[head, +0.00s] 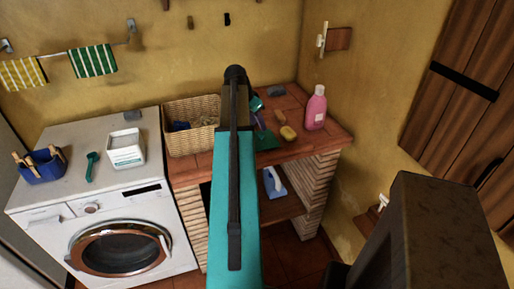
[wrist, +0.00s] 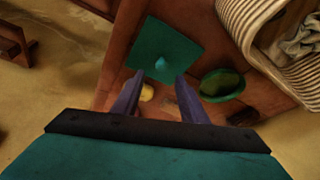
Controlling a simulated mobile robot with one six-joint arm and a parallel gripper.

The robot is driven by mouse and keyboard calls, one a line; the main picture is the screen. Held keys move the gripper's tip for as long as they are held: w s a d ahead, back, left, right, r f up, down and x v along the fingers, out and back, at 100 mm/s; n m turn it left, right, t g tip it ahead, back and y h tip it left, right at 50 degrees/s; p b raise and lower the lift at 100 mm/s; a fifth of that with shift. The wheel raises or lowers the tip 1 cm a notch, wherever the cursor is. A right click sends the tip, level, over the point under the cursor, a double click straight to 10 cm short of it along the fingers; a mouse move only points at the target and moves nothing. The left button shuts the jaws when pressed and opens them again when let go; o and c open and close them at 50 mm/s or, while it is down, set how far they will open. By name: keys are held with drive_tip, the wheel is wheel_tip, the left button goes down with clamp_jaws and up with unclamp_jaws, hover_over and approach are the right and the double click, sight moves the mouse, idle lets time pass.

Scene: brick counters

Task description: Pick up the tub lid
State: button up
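The tub lid, a flat green square with a small raised knob, lies on the tiled counter in the wrist view (wrist: 180,47). In the head view only part of the lid (head: 267,141) shows beside my arm. My gripper (wrist: 159,78) is open, its two purple fingers spread apart. In the wrist view the knob appears just beyond and between the fingertips; I see no contact. In the head view my arm hides most of the gripper. A white tub (head: 126,150) stands on the washing machine.
A wicker basket (head: 192,140) with items inside stands left of the lid. A green bowl-like thing (wrist: 222,84), a yellow sponge (head: 288,133) and a pink bottle (head: 316,108) are also on the counter (head: 325,137). The washing machine (head: 120,215) also bears a green scoop (head: 92,166) and a blue peg basket (head: 42,167).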

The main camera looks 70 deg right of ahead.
sight(262, 134)
drive_tip(key=shift+s+d+f, duration=0.1)
drive_tip(key=shift+d+f, duration=0.1)
drive_tip(key=shift+f, duration=0.3)
drive_tip(key=shift+f, duration=0.15)
drive_tip(key=shift+p+x, duration=1)
drive_tip(key=shift+x, duration=1.5)
clamp_jaws()
